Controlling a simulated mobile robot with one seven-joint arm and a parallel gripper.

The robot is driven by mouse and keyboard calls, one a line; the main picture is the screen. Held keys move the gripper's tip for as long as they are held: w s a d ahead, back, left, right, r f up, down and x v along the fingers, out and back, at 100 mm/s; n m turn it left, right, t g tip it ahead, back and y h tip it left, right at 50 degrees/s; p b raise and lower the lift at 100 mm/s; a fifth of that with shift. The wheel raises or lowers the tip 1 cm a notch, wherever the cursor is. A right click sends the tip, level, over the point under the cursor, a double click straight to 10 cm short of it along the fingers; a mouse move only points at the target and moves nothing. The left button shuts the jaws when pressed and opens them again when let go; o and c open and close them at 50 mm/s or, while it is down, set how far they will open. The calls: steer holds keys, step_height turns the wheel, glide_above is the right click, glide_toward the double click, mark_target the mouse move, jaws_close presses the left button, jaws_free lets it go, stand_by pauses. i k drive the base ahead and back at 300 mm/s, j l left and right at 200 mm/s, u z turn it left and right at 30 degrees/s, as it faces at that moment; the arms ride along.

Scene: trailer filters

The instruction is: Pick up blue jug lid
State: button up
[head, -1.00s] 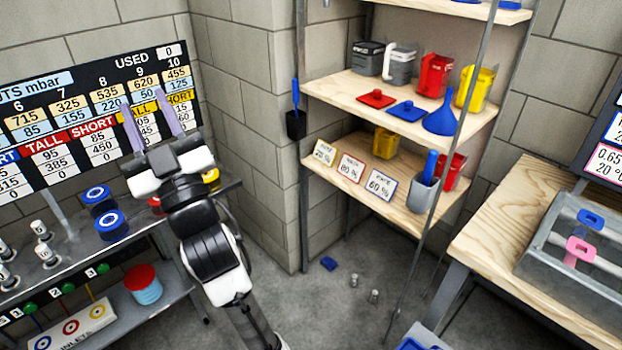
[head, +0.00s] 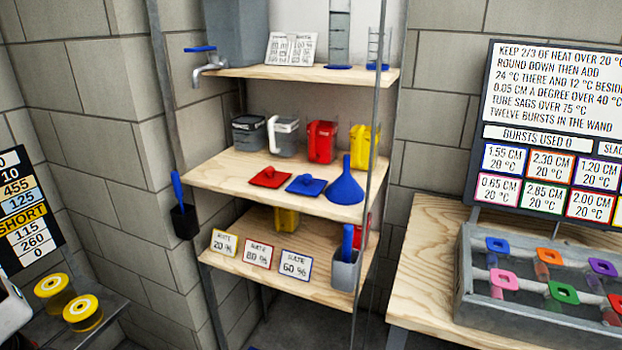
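The blue jug lid (head: 306,185) lies flat on the middle wooden shelf (head: 222,178) in the head view, near the front edge. It sits between a red lid (head: 270,177) on its left and a blue funnel (head: 345,190) on its right, apart from the red lid and close to the funnel. My gripper is out of view. Only a white piece of my arm shows at the lower left edge.
A metal post (head: 377,150) rises at the shelf's front right. Several cards (head: 260,253) stand below. A grey crate (head: 470,295) sits on the right bench.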

mark_target(305, 184)
steer(key=i+j+z, duration=0.15)
steer(key=j, duration=0.15)
steer(key=i+j+z, duration=0.1)
steer(key=j, duration=0.2)
steer(key=i+j+z, duration=0.15)
steer(key=j, duration=0.2)
steer(key=i+j+z, duration=0.3)
steer(key=i+j, duration=0.15)
steer(key=j, duration=0.3)
steer(key=i, duration=0.2)
